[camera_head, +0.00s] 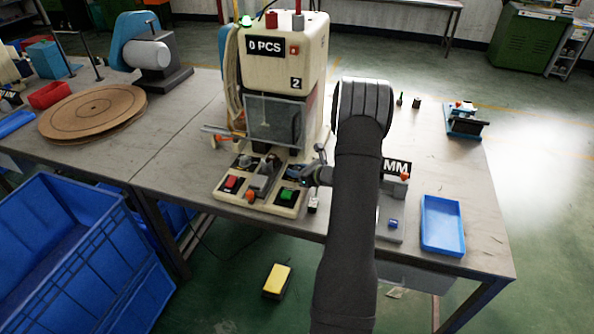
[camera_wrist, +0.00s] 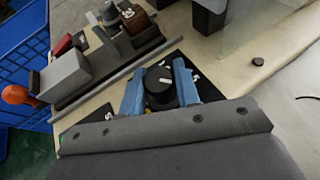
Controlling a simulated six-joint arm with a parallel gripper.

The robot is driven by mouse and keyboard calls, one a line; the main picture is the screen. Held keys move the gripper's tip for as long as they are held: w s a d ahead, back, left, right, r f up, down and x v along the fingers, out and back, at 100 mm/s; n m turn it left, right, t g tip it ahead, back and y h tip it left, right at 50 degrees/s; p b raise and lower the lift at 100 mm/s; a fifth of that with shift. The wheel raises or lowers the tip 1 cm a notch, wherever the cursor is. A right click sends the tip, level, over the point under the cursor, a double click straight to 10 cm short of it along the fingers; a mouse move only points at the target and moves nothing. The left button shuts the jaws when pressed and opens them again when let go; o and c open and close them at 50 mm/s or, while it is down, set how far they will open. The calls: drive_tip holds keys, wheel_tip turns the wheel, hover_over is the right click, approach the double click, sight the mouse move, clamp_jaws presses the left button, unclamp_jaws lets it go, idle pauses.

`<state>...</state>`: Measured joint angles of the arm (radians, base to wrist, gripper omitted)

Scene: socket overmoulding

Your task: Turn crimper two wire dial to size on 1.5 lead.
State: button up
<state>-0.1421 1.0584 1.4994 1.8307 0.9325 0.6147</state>
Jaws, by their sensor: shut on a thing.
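Crimper two (camera_head: 285,60) is the cream machine with a "2" label on its front. My gripper (camera_head: 296,174) reaches its base from the right in the head view, where the dial cannot be made out. In the wrist view my gripper (camera_wrist: 170,90) has blue fingertips shut on the black round dial (camera_wrist: 162,90), one on each side. A short white mark shows on the dial's top. The black dial plate (camera_wrist: 98,118) carries small white labels around the dial; I cannot read them surely, nor tell which one the mark meets.
On the crimper's base are a red button (camera_head: 232,182), a green button (camera_head: 287,195) and an orange knob (camera_head: 250,196). A grey block (camera_wrist: 65,77) stands close left of the fingers. A blue tray (camera_head: 442,225) lies at the right of the table; a blue crate (camera_head: 60,215) stands lower left.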

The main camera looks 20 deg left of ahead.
drive_tip(key=n+g+y, duration=0.1)
drive_tip(key=n+g, duration=0.4)
drive_tip(key=g, duration=0.1)
drive_tip(key=shift+w+n, duration=0.1)
drive_tip(key=shift+n, duration=0.2)
drive_tip(key=shift+n+g+h, duration=0.5)
drive_tip(key=shift+n+g, duration=1.6)
drive_tip(key=shift+g, duration=0.7)
drive_tip(key=o, duration=1)
drive_tip(key=v, duration=1.7)
drive_tip(key=shift+d+r, duration=0.15)
drive_tip(key=shift+d, duration=0.05)
